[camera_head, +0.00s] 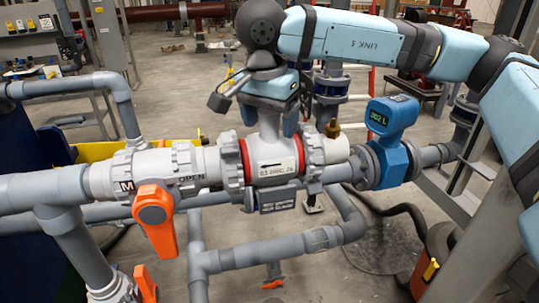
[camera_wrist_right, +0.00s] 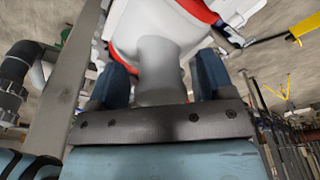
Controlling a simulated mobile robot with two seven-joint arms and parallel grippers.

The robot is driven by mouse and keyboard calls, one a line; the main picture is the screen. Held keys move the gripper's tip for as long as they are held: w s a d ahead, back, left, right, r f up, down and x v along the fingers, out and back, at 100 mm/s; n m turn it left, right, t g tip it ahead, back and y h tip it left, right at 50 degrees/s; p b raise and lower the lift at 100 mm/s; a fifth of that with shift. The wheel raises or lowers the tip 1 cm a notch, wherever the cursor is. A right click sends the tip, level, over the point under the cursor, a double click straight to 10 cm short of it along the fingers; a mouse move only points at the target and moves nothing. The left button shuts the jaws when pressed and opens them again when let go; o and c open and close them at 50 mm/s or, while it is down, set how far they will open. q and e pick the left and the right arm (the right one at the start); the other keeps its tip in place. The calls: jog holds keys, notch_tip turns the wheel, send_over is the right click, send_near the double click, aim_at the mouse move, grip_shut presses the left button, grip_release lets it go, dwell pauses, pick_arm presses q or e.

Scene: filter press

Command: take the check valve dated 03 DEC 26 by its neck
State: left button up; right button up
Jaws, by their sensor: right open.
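The check valve (camera_head: 275,165) is a pale grey body with red rings, set in the pipe run at the middle of the head view. It has an arrow and a date tag ending in 26; the rest is too small to read surely. Its grey neck (camera_head: 269,128) stands up from the top. My right gripper (camera_head: 270,118) comes down from above, open, with one blue finger on each side of the neck. In the right wrist view the neck (camera_wrist_right: 158,62) stands between the two fingers (camera_wrist_right: 160,82), with gaps beside it. My left gripper is not in view.
A ball valve with an orange handle (camera_head: 157,220) is left of the check valve. Grey pipes (camera_head: 270,252) run below.

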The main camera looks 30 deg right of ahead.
jog(key=c, duration=1)
jog(key=shift+r, duration=0.1)
jog(key=shift+c, duration=0.2)
